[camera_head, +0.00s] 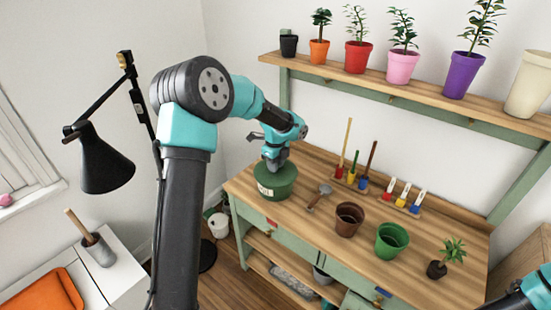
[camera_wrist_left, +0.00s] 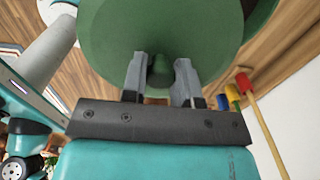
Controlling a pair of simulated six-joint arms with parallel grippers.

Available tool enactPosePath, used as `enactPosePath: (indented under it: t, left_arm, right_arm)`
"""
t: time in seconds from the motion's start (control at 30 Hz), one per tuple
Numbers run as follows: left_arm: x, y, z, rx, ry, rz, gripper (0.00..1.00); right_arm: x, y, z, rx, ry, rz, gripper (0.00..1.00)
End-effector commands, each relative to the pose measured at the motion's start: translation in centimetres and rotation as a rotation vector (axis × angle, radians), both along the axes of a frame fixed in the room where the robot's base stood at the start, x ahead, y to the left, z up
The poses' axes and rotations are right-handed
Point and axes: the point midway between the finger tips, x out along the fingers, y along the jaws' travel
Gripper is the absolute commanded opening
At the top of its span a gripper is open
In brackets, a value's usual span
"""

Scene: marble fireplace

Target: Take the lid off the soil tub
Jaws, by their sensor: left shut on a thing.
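The green soil tub (camera_head: 270,191) with a pale label stands at the left end of the wooden workbench. My left gripper (camera_head: 273,166) reaches down over its top. In the left wrist view my left gripper (camera_wrist_left: 160,80) is shut on the knob (camera_wrist_left: 160,66) of the round green lid (camera_wrist_left: 155,25), with one finger on each side. A darker green part (camera_wrist_left: 263,18), probably the tub, shows past the lid's edge. I cannot tell whether the lid still touches the tub's rim. Only part of my right arm shows at the lower right; its gripper is out of view.
On the workbench (camera_head: 335,250) are a trowel (camera_head: 319,196), a brown pot (camera_head: 348,219), a green pot (camera_head: 391,240), a seedling (camera_head: 445,259) and tool racks at the back. A shelf of potted plants (camera_head: 400,90) hangs above. A black lamp (camera_head: 104,160) stands left.

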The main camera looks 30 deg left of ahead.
Motion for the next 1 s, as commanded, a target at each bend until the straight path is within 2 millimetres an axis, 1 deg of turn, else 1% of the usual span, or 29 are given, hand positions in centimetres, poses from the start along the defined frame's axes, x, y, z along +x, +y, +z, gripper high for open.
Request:
enactPosePath:
  t: [0.03, 0.2, 0.4, 0.6, 1.0]
  left_arm:
    - [-1.0, -0.7, 0.2, 0.000, 0.000, -0.003, 0.04]
    - [-4.2, -2.6, 0.5, 0.000, 0.000, -0.003, 0.04]
    - [-7.0, -4.3, 0.8, 0.000, 0.000, -0.001, 0.04]
    - [-8.1, -5.0, 0.9, 0.000, -0.001, -0.001, 0.04]
    - [-8.2, -5.1, 0.9, 0.000, -0.001, 0.000, 0.04]
  right_arm:
    - [0.0, 0.0, 0.0, 0.000, 0.000, 0.000, 0.43]
    - [0.0, 0.0, 0.0, 0.000, 0.000, 0.000, 0.43]
    - [0.0, 0.0, 0.0, 0.000, 0.000, 0.000, 0.43]
    - [0.0, 0.0, 0.0, 0.000, 0.000, 0.000, 0.43]
    - [0.0, 0.0, 0.0, 0.000, 0.000, 0.000, 0.43]
